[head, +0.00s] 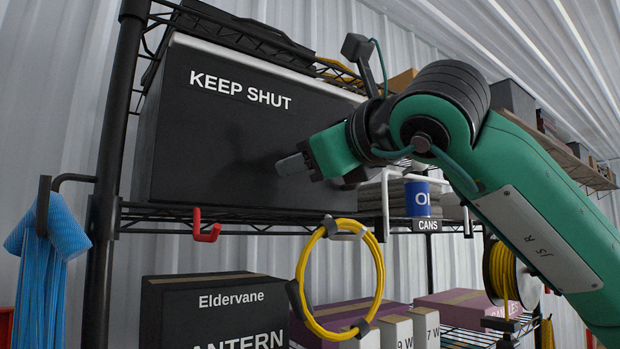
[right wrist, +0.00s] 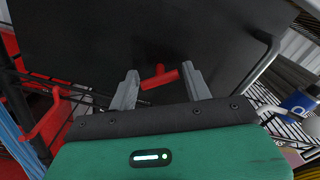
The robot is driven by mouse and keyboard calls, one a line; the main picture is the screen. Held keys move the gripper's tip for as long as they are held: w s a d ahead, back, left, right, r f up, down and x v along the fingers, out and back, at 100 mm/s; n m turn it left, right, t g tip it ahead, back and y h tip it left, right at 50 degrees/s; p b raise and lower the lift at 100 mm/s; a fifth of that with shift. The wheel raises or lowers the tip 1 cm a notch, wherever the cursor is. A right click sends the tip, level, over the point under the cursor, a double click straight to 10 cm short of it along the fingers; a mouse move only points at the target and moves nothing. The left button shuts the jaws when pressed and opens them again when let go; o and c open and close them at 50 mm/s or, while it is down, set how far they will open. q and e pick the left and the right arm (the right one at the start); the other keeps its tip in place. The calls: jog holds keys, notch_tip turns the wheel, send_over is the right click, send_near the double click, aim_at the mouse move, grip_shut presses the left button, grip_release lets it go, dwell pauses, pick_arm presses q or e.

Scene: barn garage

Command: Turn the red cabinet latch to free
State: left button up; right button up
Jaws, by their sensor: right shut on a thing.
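The black cabinet (head: 210,140) marked "KEEP SHUT" stands on the upper wire shelf, and its dark front also fills the top of the right wrist view (right wrist: 110,40). The red latch (right wrist: 160,77) shows on that front in the right wrist view, its bar lying crosswise and slightly tilted between my fingers. My right gripper (head: 291,165) reaches in from the right to the cabinet's front. In the right wrist view my right gripper (right wrist: 160,82) has its two grey fingers on either side of the latch, shut on it. The head view does not show the latch. My left gripper is out of view.
A red hook (head: 207,229) and a yellow cable coil (head: 303,265) hang from the shelf edge below the cabinet. A blue can (head: 418,198) stands right of it. Boxes (head: 210,310) fill the lower shelf.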

jog(key=shift+n+b, duration=1.25)
jog(key=shift+n, duration=3.55)
jog(key=o, duration=0.9)
jog(key=b+v, duration=0.4)
jog(key=v, duration=0.9)
jog(key=shift+s+d+b, duration=0.2)
jog(key=shift+s+b, duration=0.15)
